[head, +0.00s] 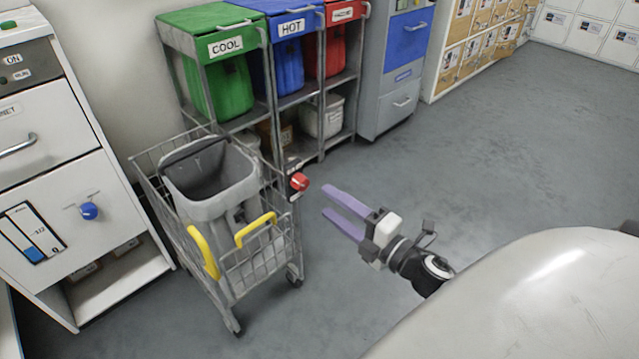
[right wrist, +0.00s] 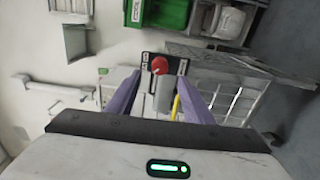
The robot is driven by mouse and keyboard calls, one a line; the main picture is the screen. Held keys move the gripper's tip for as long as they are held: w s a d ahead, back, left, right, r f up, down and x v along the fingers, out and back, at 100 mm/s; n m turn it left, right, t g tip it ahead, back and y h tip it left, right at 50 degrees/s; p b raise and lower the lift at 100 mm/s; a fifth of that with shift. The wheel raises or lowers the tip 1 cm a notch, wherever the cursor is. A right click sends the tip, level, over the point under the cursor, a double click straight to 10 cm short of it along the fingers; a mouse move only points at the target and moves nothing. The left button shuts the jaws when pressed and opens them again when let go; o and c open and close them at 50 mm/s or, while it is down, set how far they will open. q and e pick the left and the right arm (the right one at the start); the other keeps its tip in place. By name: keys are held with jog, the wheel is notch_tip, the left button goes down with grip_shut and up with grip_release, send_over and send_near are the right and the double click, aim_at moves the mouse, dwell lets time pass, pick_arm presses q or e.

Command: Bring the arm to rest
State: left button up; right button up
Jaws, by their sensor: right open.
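My right gripper (head: 336,213) is open and empty in the head view, held in the air over the floor to the right of the wire cart. Its two purple fingers point left, toward the cart and a red knob (head: 299,181). In the right wrist view the fingers (right wrist: 160,98) stand apart, with the red knob (right wrist: 159,65) seen beyond and between them. The gripper looks apart from the knob and the cart. My left gripper is not in either view.
A wire cart (head: 262,262) with yellow handles holds a grey bin (head: 215,206). Behind it stand green, blue and red bins (head: 224,45) labelled COOL, HOT and a third label. A white cabinet (head: 40,150) is at left. The grey floor (head: 480,150) at right is clear.

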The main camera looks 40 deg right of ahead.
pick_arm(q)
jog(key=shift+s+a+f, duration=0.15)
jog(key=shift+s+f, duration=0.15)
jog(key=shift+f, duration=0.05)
pick_arm(e)
jog(key=shift+s, duration=0.9)
